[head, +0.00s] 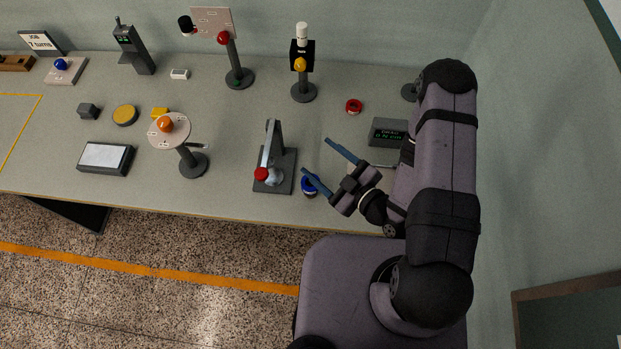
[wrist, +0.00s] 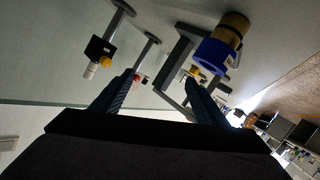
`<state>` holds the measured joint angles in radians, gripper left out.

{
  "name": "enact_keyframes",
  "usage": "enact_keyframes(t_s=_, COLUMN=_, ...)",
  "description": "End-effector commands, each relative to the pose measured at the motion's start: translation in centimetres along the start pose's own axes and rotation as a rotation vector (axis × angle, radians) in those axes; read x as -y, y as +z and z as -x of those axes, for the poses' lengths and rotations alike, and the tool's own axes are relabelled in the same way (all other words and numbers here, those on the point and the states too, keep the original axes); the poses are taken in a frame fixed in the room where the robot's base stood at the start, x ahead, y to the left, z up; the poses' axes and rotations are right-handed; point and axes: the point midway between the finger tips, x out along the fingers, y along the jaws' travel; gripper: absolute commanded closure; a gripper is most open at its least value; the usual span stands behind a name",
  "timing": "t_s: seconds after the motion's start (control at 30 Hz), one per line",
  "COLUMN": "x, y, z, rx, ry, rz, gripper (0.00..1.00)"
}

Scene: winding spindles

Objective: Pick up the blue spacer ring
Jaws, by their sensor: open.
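The blue spacer ring (head: 310,186) is near the table's front edge, just right of a dark bracket stand, partly hidden by one finger of my gripper. In the wrist view a blue ring (wrist: 211,56) appears around the end of a brass-coloured cylinder (wrist: 236,26), beyond the right finger. My gripper (head: 316,156) is open, with nothing seen between its fingers. In the head view its fingers point left, and the lower finger overlaps the ring's spot. I cannot tell its height above the ring.
The dark bracket stand (head: 273,183) with a red knob is close to the left. A red ring (head: 354,106) lies behind my gripper, and a dark display box (head: 388,131) is to its right. A round-topped spindle (head: 193,165) stands farther left. The table's front edge (head: 240,215) is near.

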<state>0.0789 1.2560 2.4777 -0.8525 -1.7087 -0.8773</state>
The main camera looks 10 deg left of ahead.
Motion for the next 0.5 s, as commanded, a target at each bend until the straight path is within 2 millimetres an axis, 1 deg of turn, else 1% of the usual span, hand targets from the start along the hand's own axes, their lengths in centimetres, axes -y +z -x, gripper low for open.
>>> enact_keyframes(t_s=0.03, x=1.5, y=0.0, z=0.8, rx=-0.001, ry=-0.014, rz=-0.052, gripper=0.33)
enact_keyframes(t_s=0.1, x=3.0, y=0.4, z=1.5, rx=0.013, ry=-0.021, rz=-0.131, gripper=0.33)
enact_keyframes(t_s=0.2, x=4.5, y=1.5, z=2.4, rx=0.060, ry=-0.024, rz=-0.258, gripper=0.33)
enact_keyframes(t_s=0.33, x=5.8, y=2.6, z=3.2, rx=0.114, ry=-0.021, rz=-0.377, gripper=0.33)
enact_keyframes(t_s=0.5, x=6.3, y=3.2, z=3.6, rx=0.140, ry=-0.017, rz=-0.433, gripper=0.33)
